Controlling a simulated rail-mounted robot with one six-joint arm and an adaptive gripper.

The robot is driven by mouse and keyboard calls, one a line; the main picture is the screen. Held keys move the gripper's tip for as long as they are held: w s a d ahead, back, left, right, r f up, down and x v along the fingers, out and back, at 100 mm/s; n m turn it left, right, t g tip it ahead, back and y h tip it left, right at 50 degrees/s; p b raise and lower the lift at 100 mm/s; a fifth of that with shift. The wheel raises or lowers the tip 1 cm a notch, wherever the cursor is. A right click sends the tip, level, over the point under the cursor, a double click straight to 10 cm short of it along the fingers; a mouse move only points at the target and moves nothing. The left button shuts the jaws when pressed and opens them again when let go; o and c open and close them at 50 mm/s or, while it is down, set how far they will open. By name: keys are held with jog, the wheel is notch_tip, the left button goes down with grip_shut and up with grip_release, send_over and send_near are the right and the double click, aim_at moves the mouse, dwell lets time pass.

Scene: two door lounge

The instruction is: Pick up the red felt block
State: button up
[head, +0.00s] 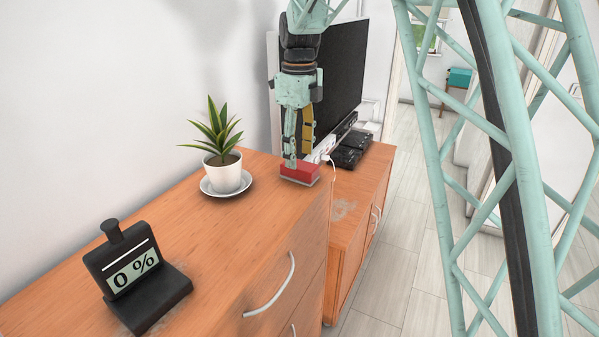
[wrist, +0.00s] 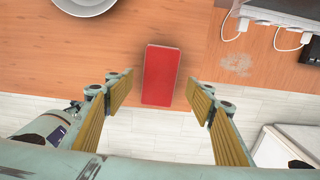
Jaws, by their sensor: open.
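The red felt block (head: 300,174) lies flat on the wooden cabinet top near its far right corner in the head view. In the wrist view the red felt block (wrist: 160,75) lies centred between the fingers, its lower end close to the cabinet edge. My gripper (head: 298,160) points down at the block in the head view; one finger overlaps the block's left part there. My gripper (wrist: 160,93) is open in the wrist view, with a visible gap on each side of the block. Whether the fingertips are level with the block is unclear.
A potted plant on a white saucer (head: 204,188) stands left of the block. A black 0 % display device (head: 140,275) sits at the cabinet's near end. A lower cabinet (head: 352,215) with a TV (head: 340,65), black boxes and plugs (wrist: 262,17) adjoins on the right.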

aim_at(299, 164)
jog(key=shift+f, duration=0.1)
dwell(0.3)
jog(key=shift+f, duration=2.55)
jog(key=shift+c, duration=0.5)
jog(key=c, duration=0.9)
jog(key=shift+r, duration=0.1)
jog(key=shift+r, duration=1.55)
jog(key=shift+s+r, duration=0.15)
jog(key=s, duration=0.5)
jog(key=s+r+b, duration=0.1)
jog(key=s, duration=0.4)
jog(key=s+a, duration=0.1)
jog(key=s, duration=0.4)
jog(key=shift+a+r, duration=0.1)
jog(key=shift+r, duration=0.05)
jog(key=shift+s+r, duration=0.1)
jog(key=shift+s, duration=0.3)
